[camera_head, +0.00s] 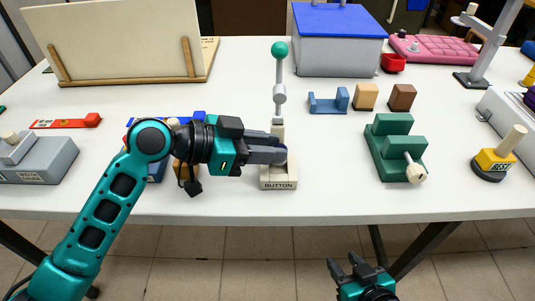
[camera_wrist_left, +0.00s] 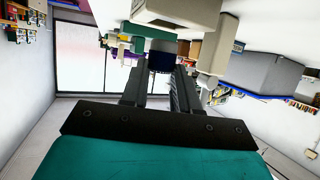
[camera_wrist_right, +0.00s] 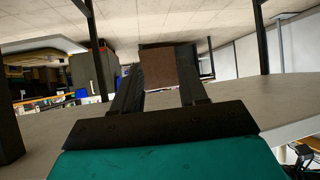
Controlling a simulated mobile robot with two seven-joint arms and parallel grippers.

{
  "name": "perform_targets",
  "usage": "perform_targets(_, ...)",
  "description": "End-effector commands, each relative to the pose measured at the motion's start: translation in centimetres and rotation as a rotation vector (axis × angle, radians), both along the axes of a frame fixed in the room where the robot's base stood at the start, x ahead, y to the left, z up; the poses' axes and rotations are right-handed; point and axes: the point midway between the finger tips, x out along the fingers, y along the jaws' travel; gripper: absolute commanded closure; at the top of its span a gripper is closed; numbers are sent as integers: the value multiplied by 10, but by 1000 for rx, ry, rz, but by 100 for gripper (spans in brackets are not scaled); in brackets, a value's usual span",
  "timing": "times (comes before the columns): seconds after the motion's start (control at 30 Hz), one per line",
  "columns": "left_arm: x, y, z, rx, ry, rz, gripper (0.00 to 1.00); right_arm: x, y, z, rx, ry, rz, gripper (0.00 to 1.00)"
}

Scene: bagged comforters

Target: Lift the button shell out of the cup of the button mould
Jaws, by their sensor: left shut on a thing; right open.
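The cream button mould (camera_head: 278,184), labelled BUTTON, stands near the front edge of the table. Behind it rises a post with a lever and a green ball knob (camera_head: 279,50). My left gripper (camera_head: 282,151) reaches in from the left over the mould and is shut on the dark blue button shell (camera_wrist_left: 160,58). Its fingers hide most of the shell and the cup in the head view, so I cannot tell whether the shell is clear of the cup. My right gripper (camera_head: 350,266) is open and empty, below and in front of the table edge.
Right of the mould stand a green stepped block (camera_head: 393,145), a blue cradle (camera_head: 328,101) and two small wooden blocks (camera_head: 366,96). A blue-lidded box (camera_head: 338,57) stands behind. A yellow-based stamp (camera_head: 495,160) is at right. The table between mould and green block is clear.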

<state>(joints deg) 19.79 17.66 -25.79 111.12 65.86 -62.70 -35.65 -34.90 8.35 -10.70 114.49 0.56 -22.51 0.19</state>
Motion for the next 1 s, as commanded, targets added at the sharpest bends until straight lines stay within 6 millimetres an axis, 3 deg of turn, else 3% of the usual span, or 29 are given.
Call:
perform_targets(0.2,1,0,58,1,-8,-1,100,-3,-3,3,-6,10,-9,57)
perform_targets(0.5,1,0,123,0,-7,0,100,-6,-10,7,-17,8,-19,57)
perform_targets(0.73,1,0,156,0,-3,0,100,-8,-14,7,-23,9,-23,57)
perform_targets(1.0,0,0,168,0,0,-1,100,-9,-14,8,-25,6,-20,57)
